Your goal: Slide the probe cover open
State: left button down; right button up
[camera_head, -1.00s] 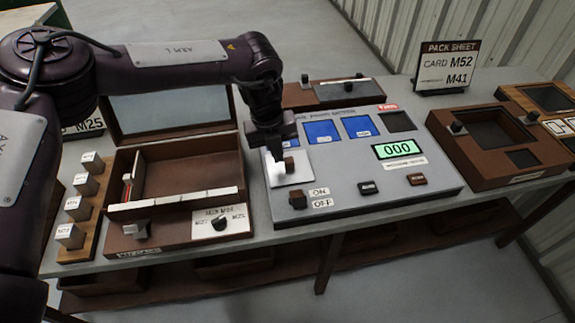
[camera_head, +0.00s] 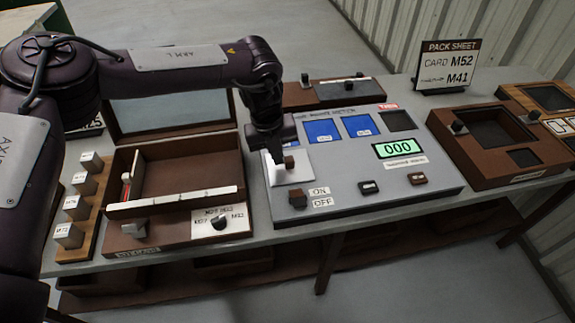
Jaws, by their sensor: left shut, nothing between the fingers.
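The grey console (camera_head: 341,195) carries a white square plate (camera_head: 301,176) with a small brown knob (camera_head: 289,163) at its upper left, which looks like the probe cover. My left gripper (camera_head: 275,152) is shut and empty. It hangs over the plate's back edge, right by the knob. Whether it touches the knob cannot be told. The gripper and wrist hide the back part of the plate and the console's corner behind it. My right gripper is not in view.
Blue panels (camera_head: 340,129), a display reading 000 (camera_head: 399,149) and an ON/OFF switch (camera_head: 298,197) are on the console. An open brown case (camera_head: 172,206) stands left, a brown tray (camera_head: 484,177) right. A pack sheet sign (camera_head: 446,66) stands behind.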

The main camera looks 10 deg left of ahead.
aim_at(292, 159)
pick_arm(q)
jog(key=shift+f+b, duration=0.4)
jog(key=shift+f, duration=0.4)
jog(key=shift+r+p, duration=0.35)
jog(key=shift+p, duration=0.1)
jog(key=shift+d, duration=0.1)
jog(key=shift+w+d+b, duration=0.2)
jog(key=shift+w+d, duration=0.1)
jog(key=shift+d, duration=0.5)
jog(key=shift+w+d+b, duration=0.15)
jog(key=shift+w+d, duration=0.1)
jog(key=shift+d, duration=0.55)
jog(key=shift+w+d+b, duration=0.25)
jog(key=shift+w+d, duration=0.05)
jog(key=shift+d, duration=0.55)
jog(key=shift+w+d+b, duration=0.2)
jog(key=shift+w+d, duration=0.05)
jog(key=shift+d, duration=0.6)
